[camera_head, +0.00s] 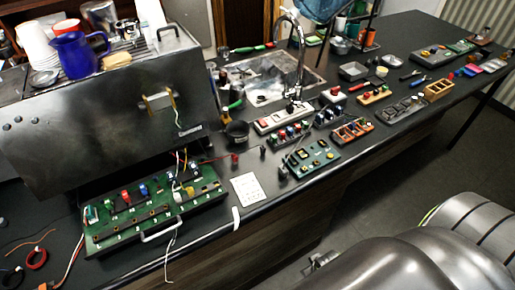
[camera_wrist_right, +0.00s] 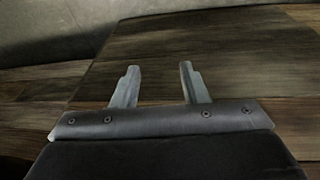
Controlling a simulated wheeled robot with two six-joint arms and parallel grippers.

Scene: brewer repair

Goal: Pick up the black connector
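A small black piece (camera_head: 263,150) stands on the dark counter, right of a small red piece (camera_head: 235,158); it may be the black connector, but it is too small to be sure. The green circuit board (camera_head: 150,236) with numbered slots and wires lies left of it, below the open metal brewer (camera_head: 100,130). My right gripper (camera_wrist_right: 160,68) is open and empty, with wood panelling beyond its fingers. In the head view it seems to show small and dark (camera_head: 320,264), low in front of the counter and well away from the pieces. My left gripper is not in view.
A white printed card (camera_head: 248,190) lies near the counter's front edge. A black cup (camera_head: 237,131) stands behind the small pieces. Several part trays, including a green panel (camera_head: 312,158), crowd the counter to the right. A sink (camera_head: 265,80) is behind.

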